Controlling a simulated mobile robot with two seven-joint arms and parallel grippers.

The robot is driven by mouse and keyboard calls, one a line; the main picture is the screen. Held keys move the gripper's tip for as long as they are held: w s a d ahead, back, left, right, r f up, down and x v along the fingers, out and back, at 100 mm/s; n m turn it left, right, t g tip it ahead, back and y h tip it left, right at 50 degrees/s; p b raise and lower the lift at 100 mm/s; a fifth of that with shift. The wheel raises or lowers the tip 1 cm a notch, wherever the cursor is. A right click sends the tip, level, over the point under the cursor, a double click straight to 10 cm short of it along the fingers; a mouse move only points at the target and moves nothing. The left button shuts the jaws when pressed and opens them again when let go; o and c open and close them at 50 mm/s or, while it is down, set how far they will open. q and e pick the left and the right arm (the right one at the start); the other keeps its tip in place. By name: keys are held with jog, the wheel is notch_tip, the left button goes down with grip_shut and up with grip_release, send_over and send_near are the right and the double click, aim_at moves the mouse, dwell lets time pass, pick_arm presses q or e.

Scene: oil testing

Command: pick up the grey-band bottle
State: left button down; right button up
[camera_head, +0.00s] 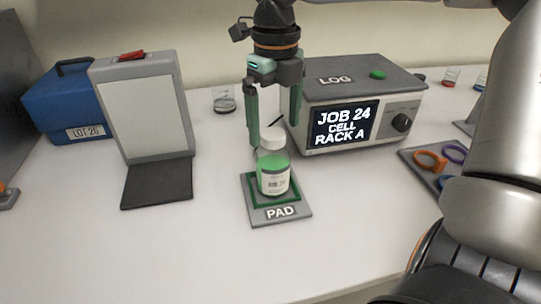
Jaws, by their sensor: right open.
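A small clear vessel (223,101) with a dark grey band near its base stands upright on the table behind and left of my right gripper; I cannot read any label on it. Another bottle (274,178) with a white cap, green upper part and white label stands upright on the grey pad (298,222) marked PAD. My right gripper (274,137) points down, open, with its fingers apart on either side of this bottle's cap in the picture. I see nothing held, and cannot tell whether a finger touches the cap. My left gripper is not in view.
A LOG device (352,86) with a screen reading JOB 24, CELL, RACK A stands behind right. A grey panel (144,105) and blue LOT 26 case (62,104) stand left. A rack with rings (425,171) and small red-banded (450,77) and blue-banded (482,82) vessels are right. The front table is clear.

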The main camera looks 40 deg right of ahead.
aim_at(273, 155)
notch_tip(273, 155, down, 8)
jog(key=shift+a+r, duration=0.1)
jog(key=shift+a, duration=0.05)
dwell(0.3)
jog(key=shift+c, duration=0.2)
jog(key=shift+w+r, duration=0.1)
grip_shut()
dwell(0.4)
